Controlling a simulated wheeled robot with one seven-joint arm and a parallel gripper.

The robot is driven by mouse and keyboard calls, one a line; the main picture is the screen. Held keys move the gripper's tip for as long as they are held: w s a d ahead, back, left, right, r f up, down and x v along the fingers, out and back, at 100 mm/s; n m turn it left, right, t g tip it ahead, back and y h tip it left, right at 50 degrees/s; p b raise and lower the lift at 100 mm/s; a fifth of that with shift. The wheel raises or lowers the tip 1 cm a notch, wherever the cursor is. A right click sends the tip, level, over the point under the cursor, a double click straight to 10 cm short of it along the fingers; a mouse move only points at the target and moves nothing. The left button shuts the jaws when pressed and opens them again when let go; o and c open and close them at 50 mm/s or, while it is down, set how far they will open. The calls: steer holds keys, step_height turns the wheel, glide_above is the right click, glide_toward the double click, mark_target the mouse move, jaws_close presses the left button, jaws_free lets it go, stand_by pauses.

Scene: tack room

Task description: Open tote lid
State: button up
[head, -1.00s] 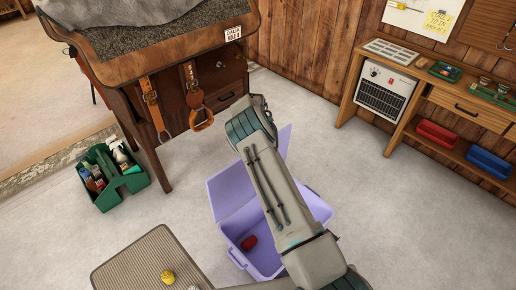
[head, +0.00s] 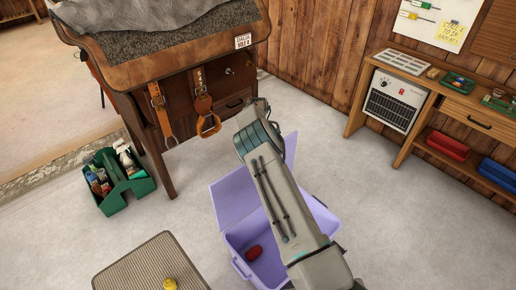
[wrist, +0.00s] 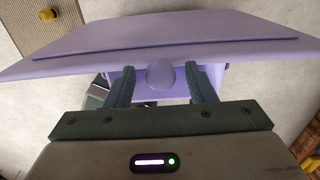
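The lilac tote (head: 237,268) stands on the floor in the head view, its inside showing. Its lid (head: 232,197) stands raised, tilted up along the tote's far side. A red object (head: 254,252) lies inside. My arm crosses over the tote and hides part of it and of the lid; my fingers are hidden in the head view. In the wrist view, the lid (wrist: 170,36) spans the picture with a round lilac knob (wrist: 160,74). My gripper (wrist: 161,82) is open, its fingers on either side of the knob with a visible gap at each side.
A green caddy of bottles (head: 120,185) stands on the floor at left, beside a wooden stand (head: 165,175) with hanging straps. A workbench (head: 455,105) stands at right. Floor between tote and bench is clear.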

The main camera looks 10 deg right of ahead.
steer(key=shift+r, duration=0.1)
step_height(320, 180, up, 14)
steer(key=b, duration=0.1)
stand_by(0.4)
